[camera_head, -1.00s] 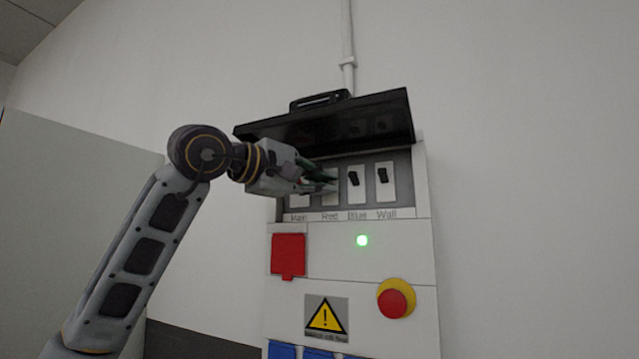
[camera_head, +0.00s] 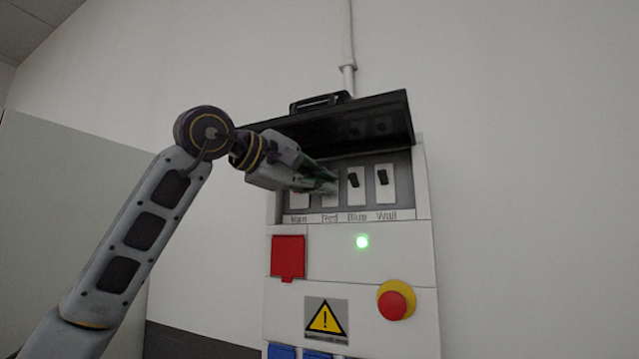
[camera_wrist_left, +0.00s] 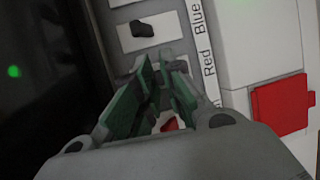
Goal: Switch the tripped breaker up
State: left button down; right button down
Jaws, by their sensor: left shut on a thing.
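The breaker panel (camera_head: 405,212) has white switch plates labelled Main, Red, Blue and Wall. The black levers of the Blue breaker (camera_head: 353,180) and the Wall breaker (camera_head: 383,177) sit in the upper part of their plates. My left gripper (camera_head: 332,184) reaches in from the left, its green fingers at the Red breaker (camera_head: 330,200), shut on its lever, which they hide. In the left wrist view the fingertips (camera_wrist_left: 160,68) are beside the Red label, and the Blue breaker (camera_wrist_left: 143,28) is above. A small red part (camera_wrist_left: 170,124) shows between the fingers. My right gripper is not in view.
The black cover (camera_head: 345,122) is raised above the breakers, close over my gripper. Below are a green light (camera_head: 362,241), a red socket cover (camera_head: 288,256), a red emergency button (camera_head: 394,304) and a warning sign (camera_head: 326,318). The space to the right is clear wall.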

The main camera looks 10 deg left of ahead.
pick_arm(q)
jog(key=c, duration=1.5)
grip_release()
jog(key=shift+s+a, duration=0.1)
jog(key=v, duration=1.1)
jog(key=shift+s+a, duration=0.25)
jog(key=shift+s, duration=0.05)
jog(key=shift+o, duration=0.3)
